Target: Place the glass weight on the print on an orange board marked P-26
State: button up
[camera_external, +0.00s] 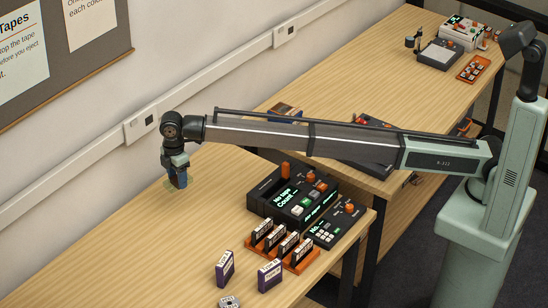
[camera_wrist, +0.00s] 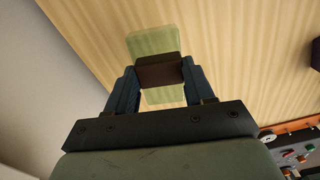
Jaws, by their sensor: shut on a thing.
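My gripper (camera_external: 178,180) is at the left of the near table, pointing down. In the wrist view my gripper (camera_wrist: 160,85) is shut on a dark brown block (camera_wrist: 160,71), which has a pale green see-through slab (camera_wrist: 152,41) around or under it; this looks like the glass weight. In the external view a little of the pale green glass (camera_external: 168,185) shows beside the fingers. I cannot tell whether it touches the table. I cannot make out a board marked P-26 or a print on one; my arm hides part of the tables.
A dark console (camera_external: 292,196) with lit screens stands right of my gripper. In front is an orange rack (camera_external: 299,267) of cassettes, with purple boxes (camera_external: 226,268) nearby. The far table holds a white-topped device (camera_external: 458,32) and an orange tray (camera_external: 473,69). The wood around my gripper is clear.

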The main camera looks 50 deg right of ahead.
jog(key=w+d+r+m, duration=0.1)
jog(key=w+d, duration=0.3)
jog(key=d, duration=0.5)
jog(key=w+d+r+m, duration=0.1)
jog(key=w+d, duration=0.4)
jog(key=d, duration=0.3)
jog(key=w+d+r+m, duration=0.1)
jog(key=w+d+m, duration=0.25)
jog(key=d, duration=1.75)
jog(key=r+n, duration=0.2)
jog(key=n, duration=0.6)
send_over(285, 110)
jog(key=shift+f, duration=5.15)
jog(key=shift+f, duration=0.1)
